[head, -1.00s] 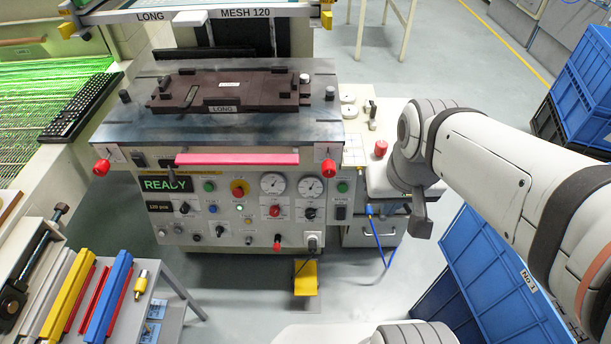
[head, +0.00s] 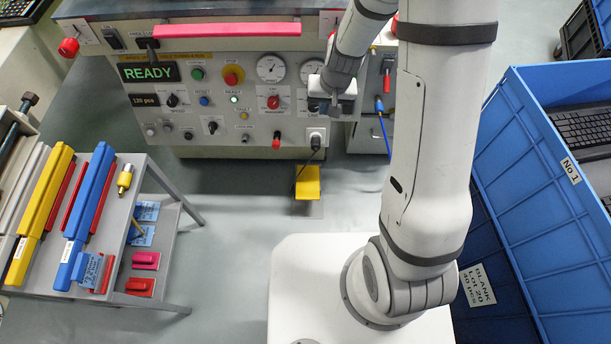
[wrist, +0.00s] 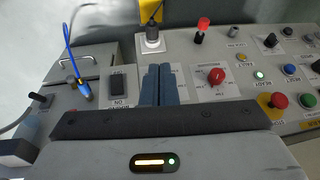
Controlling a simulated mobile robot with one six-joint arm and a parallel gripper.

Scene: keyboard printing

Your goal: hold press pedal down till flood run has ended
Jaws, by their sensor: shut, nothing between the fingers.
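The yellow press pedal (head: 307,182) lies on the floor below the press's front panel, with a dark cable running up from it. It looks unpressed, with nothing on it. Part of it shows as a yellow patch in the wrist view (wrist: 179,12). The press (head: 235,110) shows READY on its green display (head: 148,73) and a lit green lamp. My gripper (head: 333,110) is in front of the right part of the panel, above the pedal and apart from it. Its two fingers (wrist: 157,75) are together and empty.
A trolley with squeegees (head: 90,200) stands at left. Blue crates (head: 530,180), one holding keyboards, stand at right. A blue cable (head: 384,130) hangs right of the panel. The floor around the pedal is clear. My white base is in front of it.

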